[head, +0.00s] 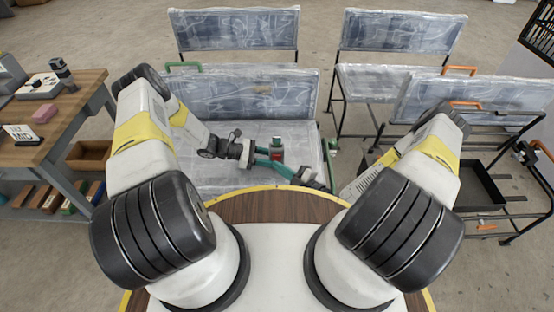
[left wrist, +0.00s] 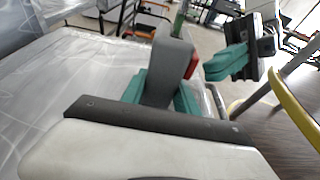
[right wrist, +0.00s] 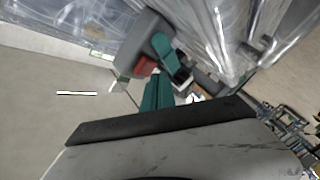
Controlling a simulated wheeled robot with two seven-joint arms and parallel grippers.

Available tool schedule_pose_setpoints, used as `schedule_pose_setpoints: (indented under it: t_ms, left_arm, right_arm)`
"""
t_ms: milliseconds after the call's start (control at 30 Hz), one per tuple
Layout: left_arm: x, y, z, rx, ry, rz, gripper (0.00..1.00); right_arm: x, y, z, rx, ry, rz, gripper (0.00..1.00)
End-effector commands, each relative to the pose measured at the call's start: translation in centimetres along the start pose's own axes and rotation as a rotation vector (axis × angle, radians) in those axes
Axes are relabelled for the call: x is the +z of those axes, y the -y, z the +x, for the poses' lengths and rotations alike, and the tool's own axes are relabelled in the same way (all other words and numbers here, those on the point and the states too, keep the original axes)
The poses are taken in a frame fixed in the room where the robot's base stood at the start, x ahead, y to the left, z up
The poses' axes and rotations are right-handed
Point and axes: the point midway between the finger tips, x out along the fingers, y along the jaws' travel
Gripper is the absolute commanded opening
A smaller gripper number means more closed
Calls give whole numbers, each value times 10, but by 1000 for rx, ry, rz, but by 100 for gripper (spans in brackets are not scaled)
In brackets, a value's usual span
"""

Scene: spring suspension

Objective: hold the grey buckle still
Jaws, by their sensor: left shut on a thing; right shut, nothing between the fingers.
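The grey buckle (left wrist: 170,68) with a red button stands upright between the teal fingers of my left gripper (left wrist: 160,96), which is shut on it. In the head view the buckle (head: 277,148) shows over the plastic-wrapped seat (head: 220,180), held by my left gripper (head: 266,157). In the right wrist view the buckle (right wrist: 143,38) is at the upper middle, its red button facing down. In the left wrist view my right gripper (left wrist: 228,64) is to the right of the buckle.
More plastic-wrapped seats (head: 400,80) on black frames stand behind and to the right. A green armrest (head: 333,144) is close to my right gripper. A wooden workbench (head: 60,120) stands at the left. A black tray (head: 480,187) is at the right.

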Motion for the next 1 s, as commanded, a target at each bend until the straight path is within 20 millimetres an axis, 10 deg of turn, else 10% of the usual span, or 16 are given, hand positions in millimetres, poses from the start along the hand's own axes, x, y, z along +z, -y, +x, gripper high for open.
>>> schedule_pose_setpoints:
  t_ms: [1000]
  left_arm:
    - [0, 0, 0, 0, 0, 0, 0]
  right_arm:
    - [-31, 31, -42, 1, 1, 1, 0]
